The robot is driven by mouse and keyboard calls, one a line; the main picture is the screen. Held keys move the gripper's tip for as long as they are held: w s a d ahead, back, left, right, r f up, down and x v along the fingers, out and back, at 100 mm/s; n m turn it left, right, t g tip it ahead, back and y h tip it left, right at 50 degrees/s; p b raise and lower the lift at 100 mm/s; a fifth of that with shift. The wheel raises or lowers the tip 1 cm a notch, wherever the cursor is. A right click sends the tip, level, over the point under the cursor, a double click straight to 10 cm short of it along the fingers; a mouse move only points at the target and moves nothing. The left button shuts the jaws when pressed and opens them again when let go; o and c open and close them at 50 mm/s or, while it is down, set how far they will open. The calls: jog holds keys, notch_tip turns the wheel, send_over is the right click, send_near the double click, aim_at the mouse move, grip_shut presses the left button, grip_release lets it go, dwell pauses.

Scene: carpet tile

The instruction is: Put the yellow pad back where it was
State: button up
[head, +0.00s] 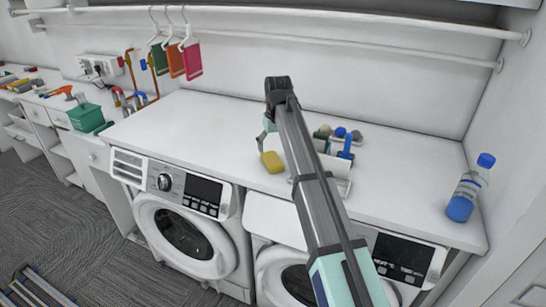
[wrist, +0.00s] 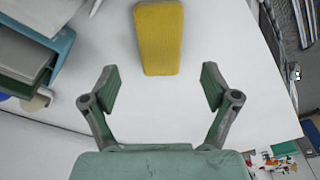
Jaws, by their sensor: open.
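The yellow pad (head: 271,162) lies flat on the white countertop (head: 200,125) above the washing machines, just left of my arm in the head view. In the wrist view the pad (wrist: 159,38) is at the top centre, ahead of my fingertips and lined up with the gap between them. My gripper (wrist: 160,88) is open and empty, with bare white surface between its fingers. In the head view my gripper (head: 262,138) shows only in part beside the pad; my arm hides the rest.
A white tray (head: 340,187) with a blue-handled item (head: 346,146) is right of the pad, partly behind my arm. Small items sit behind it. A bottle (head: 470,188) stands at the right end. Hangers with cloths (head: 175,58) hang above. The counter left of the pad is clear.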

aim_at(274, 162)
notch_tip(274, 162, up, 6)
jog(key=b, duration=0.1)
jog(key=shift+s+d, duration=0.2)
jog(key=shift+s, duration=0.2)
